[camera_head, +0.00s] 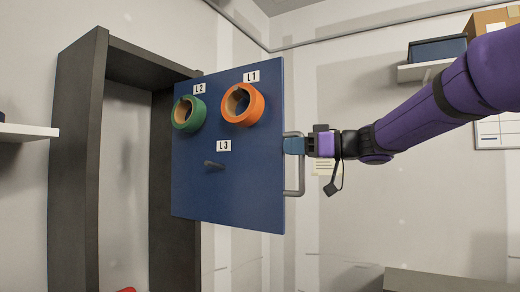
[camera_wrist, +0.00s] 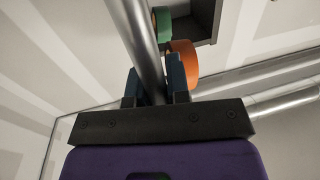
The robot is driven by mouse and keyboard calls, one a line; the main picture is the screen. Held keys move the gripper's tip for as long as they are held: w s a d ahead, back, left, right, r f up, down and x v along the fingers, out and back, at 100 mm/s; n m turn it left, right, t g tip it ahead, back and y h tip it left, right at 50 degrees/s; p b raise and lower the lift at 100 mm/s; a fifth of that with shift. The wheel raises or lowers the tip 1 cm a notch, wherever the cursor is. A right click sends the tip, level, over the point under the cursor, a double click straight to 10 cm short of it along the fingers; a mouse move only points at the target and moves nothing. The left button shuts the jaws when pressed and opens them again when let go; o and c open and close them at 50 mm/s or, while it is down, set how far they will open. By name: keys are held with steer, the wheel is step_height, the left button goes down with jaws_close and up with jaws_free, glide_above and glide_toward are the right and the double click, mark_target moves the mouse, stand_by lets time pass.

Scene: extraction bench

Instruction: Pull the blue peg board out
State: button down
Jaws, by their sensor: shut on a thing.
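The blue peg board (camera_head: 240,190) stands upright in the head view, at an angle in front of a dark grey frame. An orange ring (camera_head: 257,105) hangs by label L1 and a green ring (camera_head: 179,114) by label L2. The peg by label L3 (camera_head: 214,165) is bare. A grey bar handle (camera_head: 300,180) runs down the board's right edge. My gripper (camera_head: 294,145) is shut on this handle near its upper part. In the wrist view the handle (camera_wrist: 141,40) passes between my fingertips (camera_wrist: 152,88), with the orange ring (camera_wrist: 184,62) and green ring (camera_wrist: 163,24) beyond.
The dark grey frame (camera_head: 90,130) stands open behind and left of the board. A white shelf (camera_head: 28,132) is at the left. A shelf with a dark blue box (camera_head: 437,50) is at the upper right. A grey surface (camera_head: 440,280) lies at the lower right.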

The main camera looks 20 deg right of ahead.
steer(key=s+a+v, duration=0.1)
steer(key=v, duration=1)
steer(key=shift+s+a, duration=0.2)
steer(key=shift+s, duration=0.15)
steer(key=shift+f, duration=0.1)
steer(key=c, duration=1.1)
jaws_free()
steer(key=shift+s+d, duration=0.1)
steer(key=v, duration=1.1)
steer(key=s+a+f+m+g+h, duration=0.2)
steer(key=a+f+m+h, duration=0.1)
steer(key=a+f, duration=0.3)
steer(key=s+a+f+m+g+h, duration=0.2)
steer(key=a+f+h, duration=0.3)
steer(key=f, duration=0.6)
steer(key=s+a+f+m+g+h, duration=0.2)
steer(key=a+f+m+h, duration=0.2)
steer(key=a+f, duration=0.3)
steer(key=shift+f+g+h, duration=0.4)
steer(key=shift+f+h, duration=0.2)
steer(key=shift+f, duration=0.05)
